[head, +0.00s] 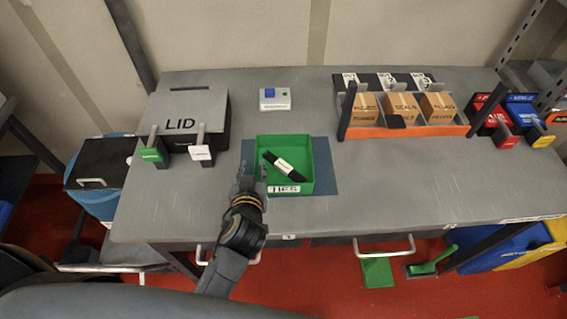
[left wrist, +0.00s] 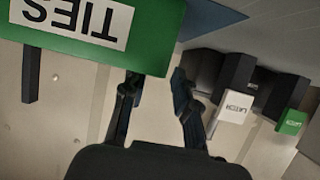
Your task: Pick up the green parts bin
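The green parts bin (head: 312,165) stands on a blue mat (head: 328,160) on the grey table, its TIES label facing me. A dark bundle with a white band (head: 283,166) lies inside. My left gripper (head: 251,174) is at the bin's left front corner, fingers spread. In the left wrist view the bin (left wrist: 151,45) appears upside down. There my left gripper (left wrist: 153,80) has one finger partly hidden behind the bin's front wall and the other outside its left side. Contact with the wall cannot be told. My right gripper is out of view.
A box marked LID (head: 180,105), with green and white tabs in front, stands to the left. A white block with a blue button (head: 274,98) is behind the bin. An orange rack of cartons (head: 400,132) stands to the right. Table right of the mat is clear.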

